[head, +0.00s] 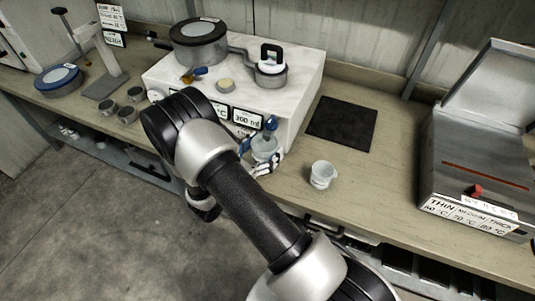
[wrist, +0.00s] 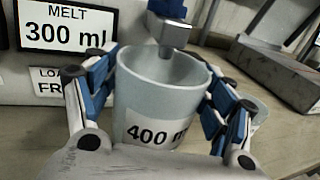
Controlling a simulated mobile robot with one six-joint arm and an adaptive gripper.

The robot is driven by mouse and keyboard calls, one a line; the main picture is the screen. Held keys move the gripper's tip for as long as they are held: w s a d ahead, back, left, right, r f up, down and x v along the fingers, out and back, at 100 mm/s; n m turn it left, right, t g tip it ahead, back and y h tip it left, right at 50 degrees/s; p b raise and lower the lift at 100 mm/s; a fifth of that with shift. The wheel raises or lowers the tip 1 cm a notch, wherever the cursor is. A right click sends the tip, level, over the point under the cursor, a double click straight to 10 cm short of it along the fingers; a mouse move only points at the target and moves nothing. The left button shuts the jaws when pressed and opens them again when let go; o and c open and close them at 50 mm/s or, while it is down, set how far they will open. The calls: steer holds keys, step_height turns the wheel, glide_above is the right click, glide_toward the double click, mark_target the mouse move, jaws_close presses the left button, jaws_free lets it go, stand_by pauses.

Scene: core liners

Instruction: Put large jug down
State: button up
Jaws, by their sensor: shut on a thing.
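The large jug is pale grey and labelled 400 ml; it fills the middle of the wrist view (wrist: 158,100) and shows partly in the head view (head: 263,146). My gripper (wrist: 158,112) is shut on it, with blue-padded fingers on both sides of its wall. The jug is upright, its open mouth under the blue and grey tap (head: 270,124) on the front of the white machine. The inside that shows looks empty. My arm hides part of the jug in the head view, and I cannot tell whether its base touches the bench.
A smaller white jug (head: 322,175) stands on the bench (head: 357,180) to the right. A black mat (head: 342,123) lies behind it. The white machine (head: 301,85) carries pots. A metal box with an open lid (head: 480,165) stands at the right. Small dark cups (head: 127,114) stand at left.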

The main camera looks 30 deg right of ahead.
mark_target(273, 148)
steer(key=shift+x, duration=0.75)
steer(key=shift+f+b, duration=0.75)
steer(key=shift+f, duration=0.95)
steer(key=shift+f, duration=0.2)
steer(key=o, duration=1.1)
